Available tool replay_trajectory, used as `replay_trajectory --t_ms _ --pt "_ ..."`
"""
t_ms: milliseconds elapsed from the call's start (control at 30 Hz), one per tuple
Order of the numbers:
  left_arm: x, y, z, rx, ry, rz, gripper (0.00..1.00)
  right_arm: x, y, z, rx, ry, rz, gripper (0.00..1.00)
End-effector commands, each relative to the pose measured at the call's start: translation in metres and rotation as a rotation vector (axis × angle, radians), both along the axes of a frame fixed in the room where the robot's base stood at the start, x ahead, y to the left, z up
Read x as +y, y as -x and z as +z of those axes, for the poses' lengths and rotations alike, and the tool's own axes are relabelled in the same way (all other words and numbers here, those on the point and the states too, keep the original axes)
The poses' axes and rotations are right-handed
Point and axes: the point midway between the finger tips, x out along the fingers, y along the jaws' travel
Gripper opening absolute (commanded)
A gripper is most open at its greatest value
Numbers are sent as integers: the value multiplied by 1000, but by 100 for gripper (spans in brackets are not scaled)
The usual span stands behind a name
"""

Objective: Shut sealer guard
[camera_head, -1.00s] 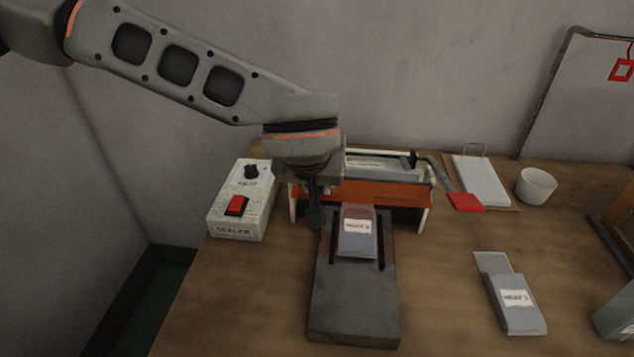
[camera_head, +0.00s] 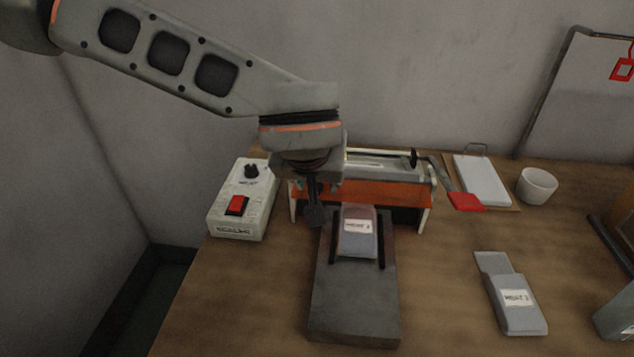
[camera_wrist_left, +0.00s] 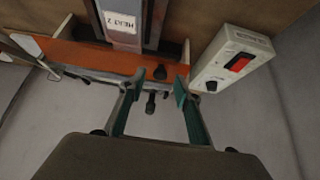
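The sealer (camera_head: 372,168) stands at the back of the table. Its orange guard (camera_head: 385,193) runs across the front as a panel above a dark gap, and also shows in the left wrist view (camera_wrist_left: 95,60). My left gripper (camera_head: 314,214) hangs at the guard's left part, fingers pointing down. In the left wrist view my left gripper (camera_wrist_left: 160,84) is open, its two green-padded fingers apart near the guard's edge, with small black knobs (camera_wrist_left: 160,72) between and beyond them. Contact with the guard cannot be told. My right gripper is out of view.
A grey pouch (camera_head: 358,240) lies on the grey stand (camera_head: 355,305) before the sealer. A control box (camera_head: 240,200) with a red switch stands left. A red-ended lever (camera_head: 465,202), another pouch (camera_head: 518,298), a notepad (camera_head: 481,181) and a white cup (camera_head: 537,186) are right.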

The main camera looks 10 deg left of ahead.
Motion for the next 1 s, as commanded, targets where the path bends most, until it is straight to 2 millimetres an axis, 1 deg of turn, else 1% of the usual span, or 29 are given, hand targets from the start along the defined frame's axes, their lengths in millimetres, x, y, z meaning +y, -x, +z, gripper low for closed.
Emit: replay_trajectory --t_ms 33,300,500,700,1000 --pt "0 5 9 -4 1 -2 33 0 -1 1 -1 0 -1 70" --pt "-1 37 54 -4 1 -2 33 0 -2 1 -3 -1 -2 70" --pt "0 54 76 -2 0 -1 33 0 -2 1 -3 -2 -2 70" --pt "0 59 83 -1 0 -1 33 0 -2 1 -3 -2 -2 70" --pt "0 59 83 3 5 2 33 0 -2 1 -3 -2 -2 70"
